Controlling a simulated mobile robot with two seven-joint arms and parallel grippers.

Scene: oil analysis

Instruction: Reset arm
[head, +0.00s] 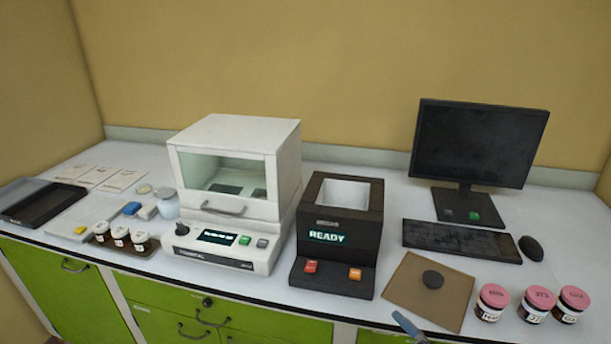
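Neither of my grippers can be made out in the head view, and no arm clearly shows over the counter. A small blue-grey elongated item (408,325) reaches in at the bottom edge, right of centre. It is cut off by the frame, and I cannot tell what it is.
A white counter (150,185) carries a white analyser (235,180), a black device (337,235) showing "READY", a monitor (478,143), a keyboard (460,241) and a mouse (531,248). Pink-lidded jars (536,304) stand right of a brown mat (415,300). Small dark jars (121,237) stand left.

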